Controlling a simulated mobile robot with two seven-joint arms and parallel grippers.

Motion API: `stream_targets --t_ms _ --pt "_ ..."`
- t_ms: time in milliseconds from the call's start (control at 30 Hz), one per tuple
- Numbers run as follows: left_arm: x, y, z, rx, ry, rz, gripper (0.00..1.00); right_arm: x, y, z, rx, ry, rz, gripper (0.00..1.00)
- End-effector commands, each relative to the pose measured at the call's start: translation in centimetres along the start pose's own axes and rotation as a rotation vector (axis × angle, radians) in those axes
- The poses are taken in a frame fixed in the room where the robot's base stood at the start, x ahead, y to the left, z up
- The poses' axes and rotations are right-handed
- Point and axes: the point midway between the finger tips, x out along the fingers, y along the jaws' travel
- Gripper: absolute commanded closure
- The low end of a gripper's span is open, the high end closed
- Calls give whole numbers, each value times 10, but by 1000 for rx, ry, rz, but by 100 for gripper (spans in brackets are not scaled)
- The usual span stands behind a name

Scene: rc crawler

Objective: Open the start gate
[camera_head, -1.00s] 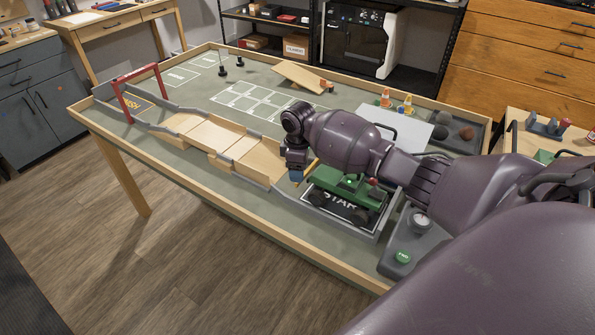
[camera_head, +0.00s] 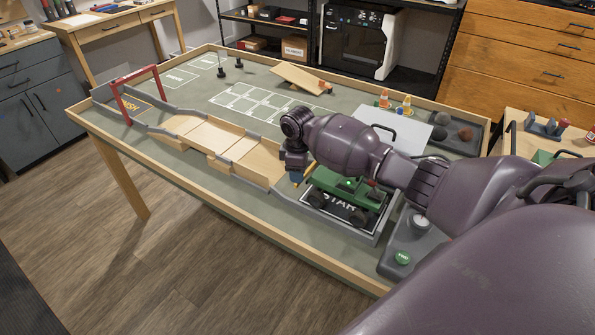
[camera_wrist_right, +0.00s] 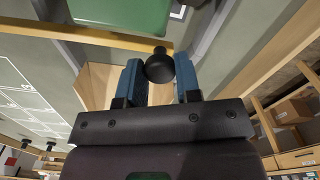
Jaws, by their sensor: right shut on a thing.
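The start gate shows as a yellow bar (camera_wrist_right: 95,36) with a round black knob (camera_wrist_right: 160,66) in the right wrist view. In the head view the bar (camera_head: 309,171) stands at the left end of the start bay, beside the green crawler (camera_head: 345,187). The crawler sits on the dark START pad (camera_head: 338,207). My right gripper (camera_wrist_right: 161,80) has its blue fingers on either side of the knob and is shut on it. In the head view the right gripper (camera_head: 296,176) partly hides the bar. My left gripper is not in view.
Wooden ramp pieces (camera_head: 204,133) run left from the bay to the red finish arch (camera_head: 138,92). A grey control box with a green button (camera_head: 402,257) lies right of the bay. Small cones (camera_head: 385,97) stand behind my arm. The table has a raised wooden rim (camera_head: 230,200).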

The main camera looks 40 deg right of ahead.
Motion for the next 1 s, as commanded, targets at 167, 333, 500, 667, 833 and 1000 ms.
stream_targets --t_ms 167,333,500,667,833,1000 --pt "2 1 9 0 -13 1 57 2 28 12 5 -5 1 100" --pt "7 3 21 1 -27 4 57 6 72 30 6 -7 0 100" --pt "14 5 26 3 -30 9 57 7 108 45 4 -6 -3 100" --pt "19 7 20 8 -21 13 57 3 124 52 1 -2 -2 100" --pt "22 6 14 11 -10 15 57 0 127 52 -1 2 0 100" --pt "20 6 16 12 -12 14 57 -1 126 52 -1 3 0 100"
